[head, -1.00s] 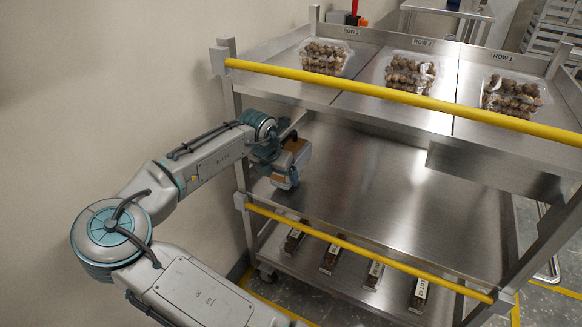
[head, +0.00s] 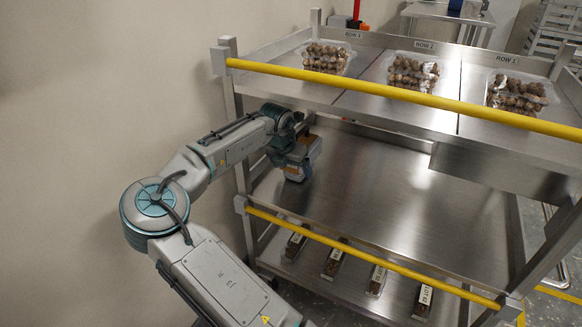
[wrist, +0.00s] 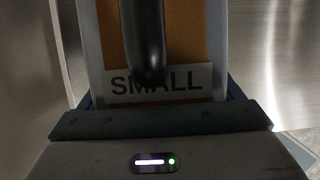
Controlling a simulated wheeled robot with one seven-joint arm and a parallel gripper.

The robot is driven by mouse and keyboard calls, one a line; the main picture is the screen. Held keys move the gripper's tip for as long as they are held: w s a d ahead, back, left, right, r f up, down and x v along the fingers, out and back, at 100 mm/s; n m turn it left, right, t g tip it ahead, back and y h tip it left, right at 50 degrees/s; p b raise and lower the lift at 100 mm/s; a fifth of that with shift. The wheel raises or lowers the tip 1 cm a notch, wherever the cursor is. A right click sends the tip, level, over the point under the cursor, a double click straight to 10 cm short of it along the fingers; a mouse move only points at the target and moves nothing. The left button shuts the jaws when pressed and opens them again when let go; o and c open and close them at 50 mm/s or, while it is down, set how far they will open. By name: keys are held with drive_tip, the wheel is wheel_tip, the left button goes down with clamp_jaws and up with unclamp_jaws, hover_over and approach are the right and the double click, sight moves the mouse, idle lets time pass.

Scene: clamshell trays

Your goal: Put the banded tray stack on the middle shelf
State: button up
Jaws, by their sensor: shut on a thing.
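The banded tray stack (head: 303,158) is a small grey block with an orange-brown part, over the left end of the middle shelf (head: 390,200). My gripper (head: 291,143) is shut on it. In the wrist view, the stack (wrist: 183,45) shows an orange face with pale sides and a white label reading SMALL. A dark finger lies over the middle of that face. The middle shelf is bare steel below the top shelf. I cannot tell whether the stack touches the shelf.
A yellow rail (head: 370,258) runs along the middle shelf's front, another (head: 400,97) along the top shelf. The top shelf carries clear trays of brown balls (head: 325,57) in labelled rows. The bottom shelf holds several dark labelled packs (head: 334,262). A wall stands at left.

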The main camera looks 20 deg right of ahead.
drive_tip(key=shift+f, duration=0.25)
drive_tip(key=o, duration=1)
drive_tip(key=shift+r, duration=0.1)
drive_tip(key=shift+r, duration=0.2)
drive_tip(key=shift+s+a+r+p, duration=0.4)
drive_tip(key=shift+a+r+p, duration=0.1)
drive_tip(key=shift+r+p, duration=0.1)
drive_tip(key=s+a+p, duration=0.2)
drive_tip(key=s+a, duration=0.5)
drive_tip(key=a, duration=0.2)
